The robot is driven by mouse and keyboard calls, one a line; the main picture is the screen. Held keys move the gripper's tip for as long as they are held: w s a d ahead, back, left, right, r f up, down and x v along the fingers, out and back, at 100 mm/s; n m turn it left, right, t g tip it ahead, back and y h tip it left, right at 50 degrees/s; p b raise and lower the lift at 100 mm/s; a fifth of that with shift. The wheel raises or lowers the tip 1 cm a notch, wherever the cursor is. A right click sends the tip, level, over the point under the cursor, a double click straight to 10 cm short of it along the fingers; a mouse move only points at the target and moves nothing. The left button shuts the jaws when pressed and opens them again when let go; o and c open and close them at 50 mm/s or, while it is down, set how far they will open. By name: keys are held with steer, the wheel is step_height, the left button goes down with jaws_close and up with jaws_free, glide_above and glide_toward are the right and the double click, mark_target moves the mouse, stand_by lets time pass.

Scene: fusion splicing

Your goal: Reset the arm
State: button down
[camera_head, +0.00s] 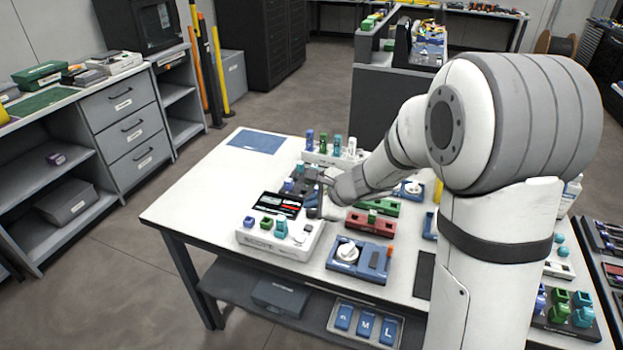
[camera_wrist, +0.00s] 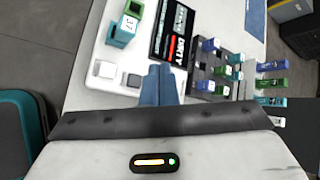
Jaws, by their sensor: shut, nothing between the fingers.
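My arm reaches from the right of the head view over the white table (camera_head: 190,205). My gripper (camera_head: 318,200) is over the middle of the table, just right of the dark screen of a white device (camera_head: 262,243). In the wrist view, my gripper's two blue fingers (camera_wrist: 158,78) are together with nothing between them. They point toward the device's screen (camera_wrist: 174,38), which shows red and white marks. Whether the fingertips touch anything below cannot be told.
A dark rack (camera_wrist: 207,85) with blue and green pieces stands close right of the fingers. A blue unit with a white knob (camera_head: 358,258) and a red block (camera_head: 371,224) sit nearby. The table's left corner is clear around a blue mat (camera_head: 254,140).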

steer(key=s+d+r+n+g+h, duration=0.1)
steer(key=s+d+r+n, duration=0.1)
steer(key=s+r+n, duration=0.3)
steer(key=s+d+r+n+g, duration=0.1)
steer(key=s+d+n, duration=0.1)
steer(key=s+n, duration=0.35)
steer(key=s+d+r+n+g+h+p, duration=0.1)
steer(key=s+d+r+n+h, duration=0.1)
steer(key=s+d+n+h, duration=0.4)
steer(key=s+d, duration=0.5)
steer(key=s, duration=0.4)
steer(key=shift+d+r, duration=0.2)
steer(key=shift+d, duration=0.2)
